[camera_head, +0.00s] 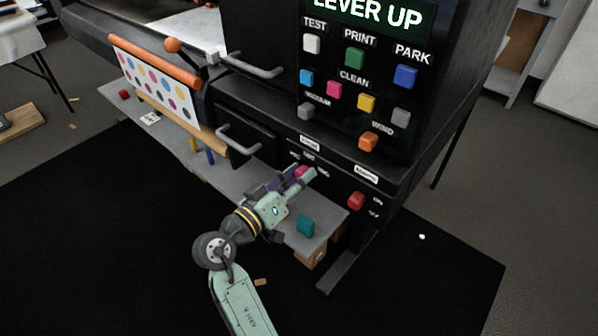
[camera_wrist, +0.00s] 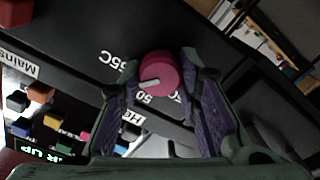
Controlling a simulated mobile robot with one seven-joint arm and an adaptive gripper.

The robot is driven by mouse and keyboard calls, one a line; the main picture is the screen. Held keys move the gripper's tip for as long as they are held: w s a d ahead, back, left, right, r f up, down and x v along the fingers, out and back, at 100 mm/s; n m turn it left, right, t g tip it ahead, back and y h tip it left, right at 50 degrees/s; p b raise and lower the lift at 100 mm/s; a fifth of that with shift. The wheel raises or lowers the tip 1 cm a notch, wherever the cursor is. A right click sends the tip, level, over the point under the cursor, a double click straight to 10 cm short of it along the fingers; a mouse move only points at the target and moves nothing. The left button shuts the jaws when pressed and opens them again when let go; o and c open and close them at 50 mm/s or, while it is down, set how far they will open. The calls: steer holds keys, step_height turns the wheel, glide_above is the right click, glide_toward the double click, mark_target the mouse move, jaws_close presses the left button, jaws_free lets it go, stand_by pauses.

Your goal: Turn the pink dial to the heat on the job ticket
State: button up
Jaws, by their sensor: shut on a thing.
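The pink dial (camera_head: 301,172) is on the black lower panel of the machine, and its round face shows in the wrist view (camera_wrist: 160,72). A white pointer line on it points left and slightly down in the wrist view, between an upside-down "50" and a label that seems to end in "5C". My gripper (camera_head: 306,175) is at the panel with its purple-padded fingers on both sides of the dial, shut on it; it also shows in the wrist view (camera_wrist: 159,85). A small white card (camera_head: 150,118) lies on the grey shelf; its print is too small to read.
A red knob (camera_head: 355,201) sits right of the dial under the "Mains" label. A teal block (camera_head: 305,226) is on the shelf near my gripper. Coloured buttons (camera_head: 354,57) and a "LEVER UP" display (camera_head: 367,14) are above. Drawer handles (camera_head: 238,138) stick out at left.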

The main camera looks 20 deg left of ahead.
steer(key=n+p, duration=0.1)
steer(key=n, duration=0.1)
steer(key=n+p, duration=0.2)
steer(key=shift+r+n, duration=0.2)
steer(key=shift+n, duration=0.1)
steer(key=shift+f+n+p, duration=0.15)
steer(key=shift+n+p, duration=1.5)
steer(key=shift+n, duration=0.15)
steer(key=shift+f, duration=0.1)
steer(key=o, duration=1.1)
steer(key=shift+o, duration=0.2)
steer(key=v, duration=1.2)
